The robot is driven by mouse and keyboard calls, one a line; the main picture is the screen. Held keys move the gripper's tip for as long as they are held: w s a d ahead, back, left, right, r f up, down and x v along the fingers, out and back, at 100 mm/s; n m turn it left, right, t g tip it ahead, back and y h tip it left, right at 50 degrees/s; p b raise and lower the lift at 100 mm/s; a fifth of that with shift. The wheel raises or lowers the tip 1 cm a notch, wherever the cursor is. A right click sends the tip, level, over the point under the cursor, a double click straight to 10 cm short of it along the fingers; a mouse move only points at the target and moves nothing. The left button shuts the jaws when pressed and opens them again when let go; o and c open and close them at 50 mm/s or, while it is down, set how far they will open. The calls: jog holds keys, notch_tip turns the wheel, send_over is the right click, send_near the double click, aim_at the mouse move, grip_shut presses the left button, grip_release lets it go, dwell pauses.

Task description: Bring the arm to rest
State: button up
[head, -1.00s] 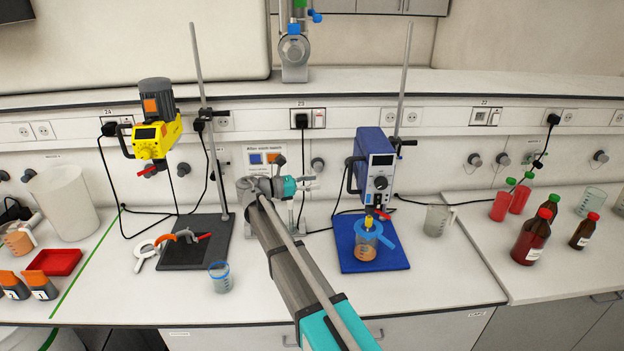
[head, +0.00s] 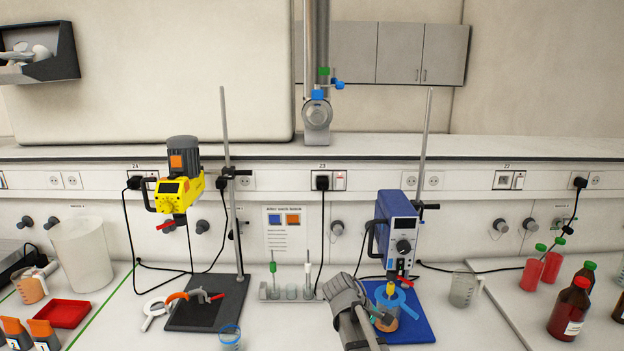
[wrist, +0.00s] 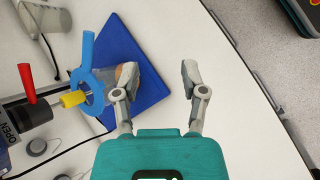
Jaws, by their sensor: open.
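My gripper (wrist: 158,76) shows in the wrist view with its two grey fingers spread apart and nothing between them. In that view the left finger overlaps the blue stand plate (wrist: 150,92) and partly hides a vessel with brownish contents beside the blue ring holder (wrist: 88,82). The right finger is over the white bench top. In the head view my arm (head: 350,308) rises from the bottom edge, left of the blue plate (head: 415,327). The gripper end is mostly hidden there by my own arm.
The blue stirrer (head: 397,228) stands over a beaker (head: 386,313) with brownish contents. The yellow stirrer (head: 180,191) and its dark plate (head: 220,312) are to the left. A rack (head: 290,291) stands just left of my arm. Brown bottles (head: 570,308) are at the right.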

jog(key=s+f+m+y+b, duration=0.1)
jog(key=s+f+m+y, duration=0.2)
jog(key=s, duration=0.3)
jog(key=s+a+f+m+y+b, duration=0.1)
jog(key=s+f+m+y, duration=0.2)
jog(key=s+m, duration=0.3)
jog(key=shift+a+f+y, duration=0.25)
jog(key=shift+a+y, duration=0.05)
jog(key=shift+y, duration=0.6)
